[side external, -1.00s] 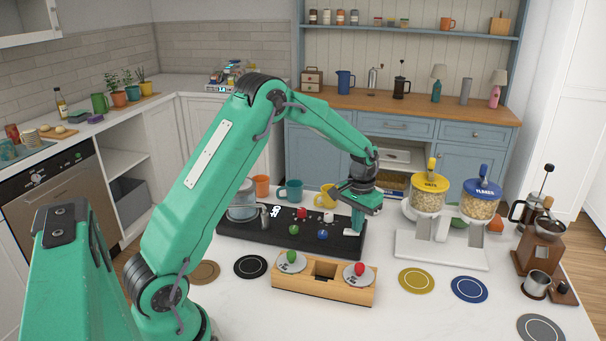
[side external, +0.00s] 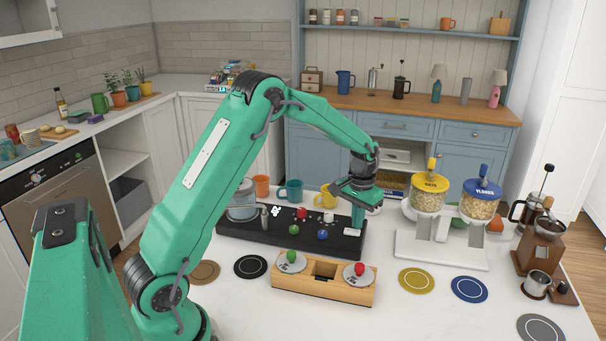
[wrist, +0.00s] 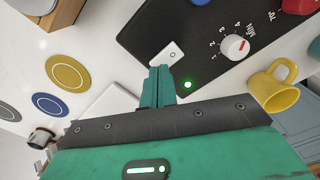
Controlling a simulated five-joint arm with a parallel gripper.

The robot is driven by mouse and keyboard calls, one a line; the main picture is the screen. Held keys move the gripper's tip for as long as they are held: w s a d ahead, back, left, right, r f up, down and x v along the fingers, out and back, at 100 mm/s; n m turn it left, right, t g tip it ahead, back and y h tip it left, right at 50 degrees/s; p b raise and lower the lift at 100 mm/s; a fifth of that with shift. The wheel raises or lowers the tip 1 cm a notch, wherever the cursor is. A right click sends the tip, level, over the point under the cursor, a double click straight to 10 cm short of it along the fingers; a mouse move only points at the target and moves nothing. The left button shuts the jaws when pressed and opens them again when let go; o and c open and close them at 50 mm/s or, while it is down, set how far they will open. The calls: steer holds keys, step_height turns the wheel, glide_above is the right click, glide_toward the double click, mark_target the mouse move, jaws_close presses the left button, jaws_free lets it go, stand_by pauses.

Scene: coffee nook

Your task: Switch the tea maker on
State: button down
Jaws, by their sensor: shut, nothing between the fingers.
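The tea maker is a long black base (side external: 270,236) with a glass pot (side external: 243,203) at its left end. Its white rocker switch (wrist: 173,53) sits at one end of the base, near a lit green light (wrist: 187,85) and a white dial (wrist: 235,46) marked in minutes. My gripper (side external: 356,228) points down at the base's right end, fingers shut and empty. In the wrist view its fingertips (wrist: 161,68) are close beside the switch; I cannot tell whether they touch it.
A wooden holder (side external: 322,290) with two scale pans stands in front of the base. A yellow mug (side external: 325,198) and a teal mug (side external: 291,190) stand behind it. Two dispensers on a white stand (side external: 440,252) are to the right. Coasters lie on the counter in front.

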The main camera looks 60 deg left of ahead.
mark_target(356, 232)
steer(key=shift+r, duration=2.7)
steer(key=shift+r, duration=0.1)
steer(key=s+d+r+m+t, duration=0.1)
steer(key=s+d+r, duration=0.3)
steer(key=s+r, duration=0.2)
steer(key=s+d+r+t, duration=0.2)
steer(key=s+d+r, duration=0.1)
steer(key=s+r, duration=0.3)
steer(key=s+d+m+t, duration=0.1)
steer(key=s+d, duration=0.1)
steer(key=s, duration=0.6)
steer(key=s+d+m+t, duration=0.1)
steer(key=s+d, duration=0.2)
steer(key=s, duration=0.5)
steer(key=shift+r+t, duration=0.3)
steer(key=shift+w+r, duration=0.1)
steer(key=shift+w, duration=0.05)
